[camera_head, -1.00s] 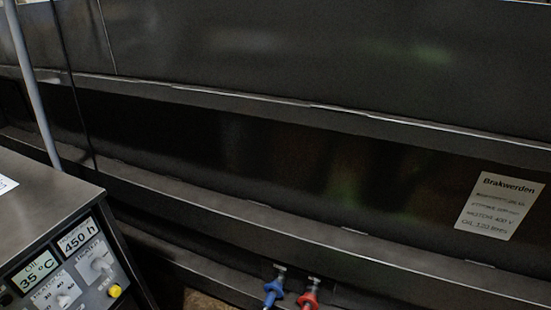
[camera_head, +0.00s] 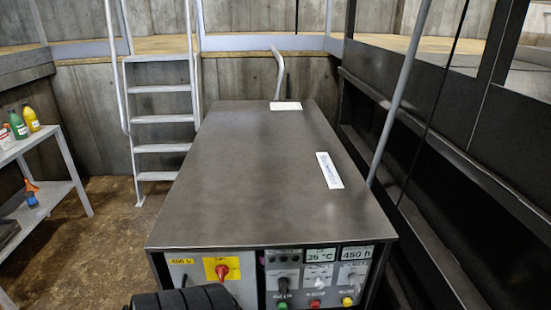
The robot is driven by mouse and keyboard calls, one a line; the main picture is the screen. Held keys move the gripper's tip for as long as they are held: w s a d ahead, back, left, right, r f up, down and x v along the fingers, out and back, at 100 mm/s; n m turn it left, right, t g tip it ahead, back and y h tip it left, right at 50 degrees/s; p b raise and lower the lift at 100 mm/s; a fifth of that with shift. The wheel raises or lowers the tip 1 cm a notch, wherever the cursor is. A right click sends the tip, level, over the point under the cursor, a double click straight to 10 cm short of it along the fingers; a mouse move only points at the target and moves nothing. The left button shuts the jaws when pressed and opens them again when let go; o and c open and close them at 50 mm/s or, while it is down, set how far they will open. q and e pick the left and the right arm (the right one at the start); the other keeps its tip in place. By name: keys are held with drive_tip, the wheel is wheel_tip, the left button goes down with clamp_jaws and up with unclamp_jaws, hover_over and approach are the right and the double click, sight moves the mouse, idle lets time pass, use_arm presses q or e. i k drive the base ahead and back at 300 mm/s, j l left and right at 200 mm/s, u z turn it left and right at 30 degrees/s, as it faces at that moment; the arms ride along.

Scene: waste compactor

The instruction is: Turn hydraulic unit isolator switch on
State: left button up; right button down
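The hydraulic unit (camera_head: 270,180) is a dark metal cabinet in the middle of the head view, with a control panel on its near face. The isolator switch (camera_head: 222,270) is a red rotary handle on a yellow plate at the panel's left part. The exact angle of its handle is hard to read. A black ribbed part, which seems to be mine, shows at the bottom edge just below the switch. Neither of my grippers can be made out.
The panel's right part carries a black knob (camera_head: 283,284), displays and coloured buttons. A shelf (camera_head: 40,195) with bottles stands at the left. A ladder (camera_head: 160,118) is behind. The black compactor wall (camera_head: 440,160) lines the right side. Floor is open between shelf and unit.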

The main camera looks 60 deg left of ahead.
sight(222, 270)
drive_tip(key=u, duration=2.2)
